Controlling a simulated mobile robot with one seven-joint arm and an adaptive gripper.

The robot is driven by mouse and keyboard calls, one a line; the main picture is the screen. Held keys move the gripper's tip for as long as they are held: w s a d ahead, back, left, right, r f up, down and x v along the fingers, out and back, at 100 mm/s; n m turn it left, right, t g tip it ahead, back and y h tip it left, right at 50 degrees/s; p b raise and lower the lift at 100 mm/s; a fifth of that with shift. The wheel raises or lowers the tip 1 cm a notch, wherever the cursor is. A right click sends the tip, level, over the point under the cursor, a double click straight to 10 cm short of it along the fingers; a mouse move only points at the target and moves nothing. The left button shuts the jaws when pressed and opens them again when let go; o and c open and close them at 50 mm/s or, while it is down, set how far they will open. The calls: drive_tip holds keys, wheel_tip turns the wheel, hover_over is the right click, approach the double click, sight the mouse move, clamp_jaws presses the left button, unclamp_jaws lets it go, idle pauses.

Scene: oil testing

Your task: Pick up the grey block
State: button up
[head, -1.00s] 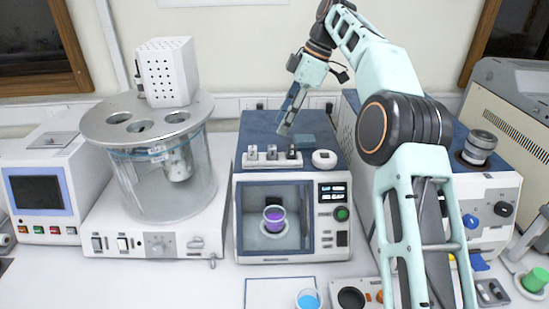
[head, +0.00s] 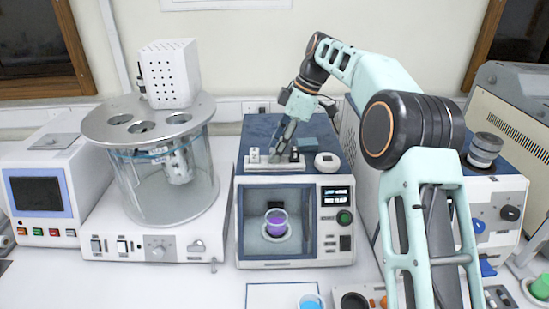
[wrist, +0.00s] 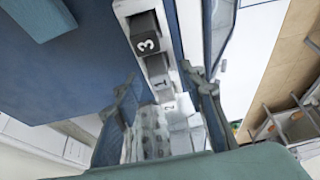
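A small grey block marked 1 (wrist: 158,70) sits in a white rack (wrist: 123,8) on top of the blue-topped machine. It is the middle block, between a black block marked 3 (wrist: 147,36) and a whitish block marked 2 (wrist: 168,104). My gripper (wrist: 162,88) is open, with one finger on each side of the row, close to the grey block. I cannot tell whether a finger touches it. In the head view my gripper (head: 276,157) points down at the rack's middle and largely hides the grey block.
The black block (head: 294,155) and whitish block (head: 254,155) flank my fingers. A round white piece (head: 326,161) sits right of the rack, and a flat blue-green piece (head: 301,144) lies behind. A glass bath (head: 140,190) stands left.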

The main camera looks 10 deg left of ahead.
sight(271, 149)
clamp_jaws()
drive_tip(key=shift+r, duration=0.1)
drive_tip(key=shift+r, duration=0.45)
wheel_tip(271, 149, up, 2)
drive_tip(key=shift+r, duration=0.1)
drive_tip(key=s+d+r+b, duration=0.2)
drive_tip(key=s+r+b, duration=0.2)
drive_tip(key=s+r, duration=0.5)
drive_tip(key=s, duration=0.4)
drive_tip(key=shift+s+d+r+b, duration=0.3)
drive_tip(key=shift+s+r+b, duration=0.05)
drive_tip(key=shift+s+r, duration=0.05)
